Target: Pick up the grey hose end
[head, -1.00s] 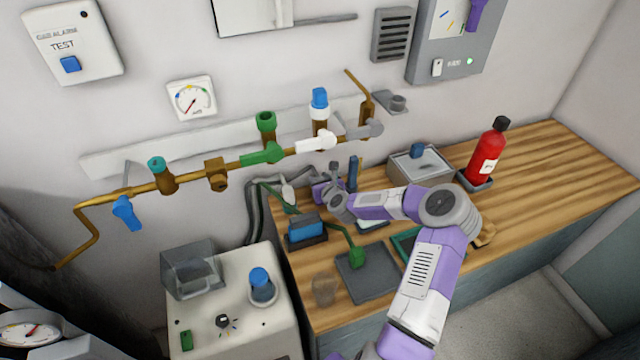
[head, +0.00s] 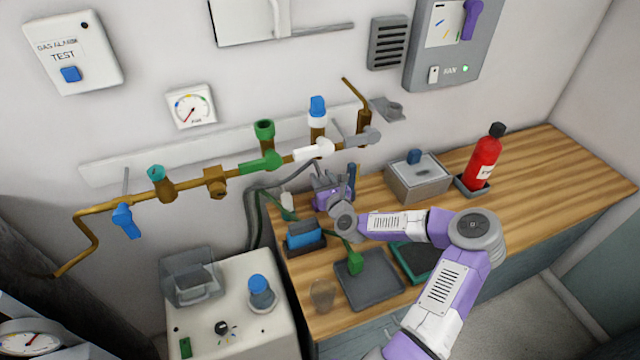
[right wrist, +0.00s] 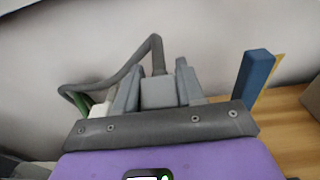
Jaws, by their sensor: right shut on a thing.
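The grey hose end (right wrist: 158,92) is a grey block with a dark grey hose (right wrist: 118,76) bending away from its top to the left. My right gripper (right wrist: 157,76) is shut on it, one finger on each side. In the head view my right gripper (head: 328,188) is over the back of the wooden bench, close to the wall, and hides most of the hose end. The grey hose (head: 255,198) arcs up from behind the bench's left end towards the gripper. My left gripper is not in view.
A blue upright piece (right wrist: 254,78) stands just right of the gripper. A green hose end (head: 355,262) lies on a dark tray (head: 375,292). A blue-topped holder (head: 305,238), a metal box (head: 420,185) and a red extinguisher (head: 484,163) stand around. Valved pipe (head: 190,185) runs above.

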